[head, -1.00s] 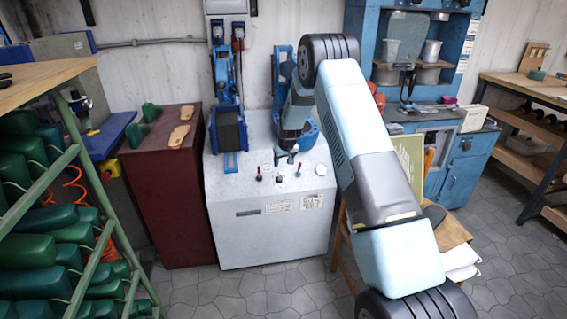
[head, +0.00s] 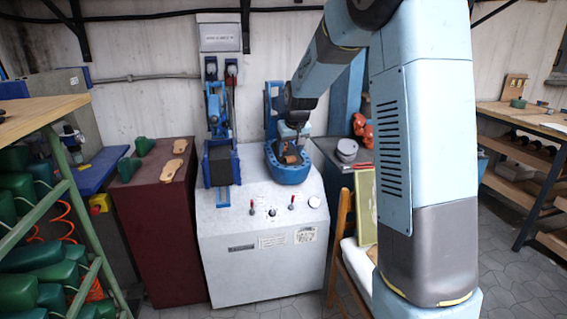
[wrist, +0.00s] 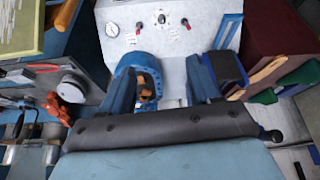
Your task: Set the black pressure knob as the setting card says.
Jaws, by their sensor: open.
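The black pressure knob (head: 272,212) sits in the middle of the sloped panel of a pale grey press cabinet (head: 262,255), between two red-handled levers (head: 252,207). In the wrist view the knob (wrist: 161,18) is near the top edge, and its setting is too small to read. Pale labels (head: 305,235) are on the cabinet front and a white sign (head: 219,37) hangs above; I cannot tell which is the setting card. My gripper (head: 291,140) is above the blue ring-shaped press station, behind the knob. In the wrist view my gripper (wrist: 160,70) is open and clear of the knob.
The blue ring station (head: 288,172) and the dark pad station (head: 220,163) stand behind the panel. A round white dial (head: 314,202) is right of the levers. A dark red cabinet (head: 160,235) stands left, a wooden chair (head: 341,235) right.

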